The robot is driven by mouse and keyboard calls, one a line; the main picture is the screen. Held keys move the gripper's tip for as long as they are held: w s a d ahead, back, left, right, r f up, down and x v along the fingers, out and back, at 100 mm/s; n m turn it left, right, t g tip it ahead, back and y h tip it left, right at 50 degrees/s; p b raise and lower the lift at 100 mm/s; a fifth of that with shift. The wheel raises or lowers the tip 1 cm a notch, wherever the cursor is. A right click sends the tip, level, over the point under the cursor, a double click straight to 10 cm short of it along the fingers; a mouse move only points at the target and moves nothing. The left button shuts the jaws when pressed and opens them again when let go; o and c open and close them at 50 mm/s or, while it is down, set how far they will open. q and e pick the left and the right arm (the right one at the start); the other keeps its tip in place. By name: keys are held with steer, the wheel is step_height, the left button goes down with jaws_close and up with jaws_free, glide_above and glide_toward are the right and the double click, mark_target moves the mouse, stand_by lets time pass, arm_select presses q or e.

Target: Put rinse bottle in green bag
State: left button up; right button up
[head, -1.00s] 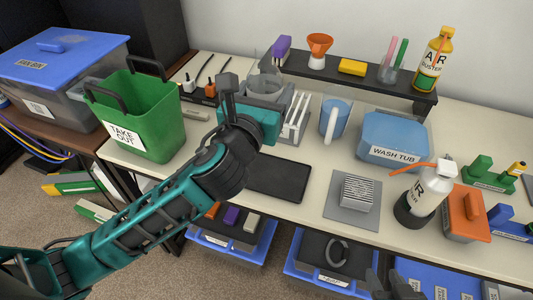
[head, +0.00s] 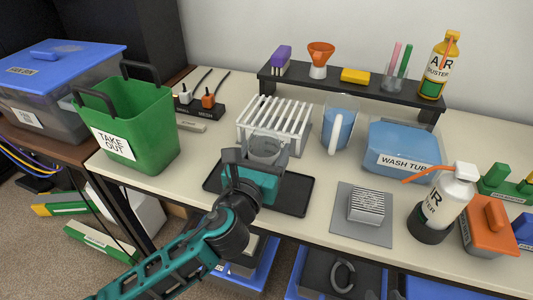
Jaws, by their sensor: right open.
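The green bag (head: 150,125), labelled TAKE OUT, stands open and upright with dark handles at the left of the table. A white bottle (head: 455,195) with an orange spout and dark base stands upright at the right; its label is only partly legible, so I cannot tell surely whether it is the rinse bottle. My right gripper (head: 254,162) is open above the black tray (head: 294,196), far from that bottle. A clear cup (head: 266,147) shows between or just beyond its fingers; I cannot tell whether they touch. My left gripper is not in view.
A dark raised shelf (head: 350,89) holds an orange funnel (head: 320,55) and a yellow bottle (head: 439,65). An orange box (head: 490,235) crowds the white bottle.

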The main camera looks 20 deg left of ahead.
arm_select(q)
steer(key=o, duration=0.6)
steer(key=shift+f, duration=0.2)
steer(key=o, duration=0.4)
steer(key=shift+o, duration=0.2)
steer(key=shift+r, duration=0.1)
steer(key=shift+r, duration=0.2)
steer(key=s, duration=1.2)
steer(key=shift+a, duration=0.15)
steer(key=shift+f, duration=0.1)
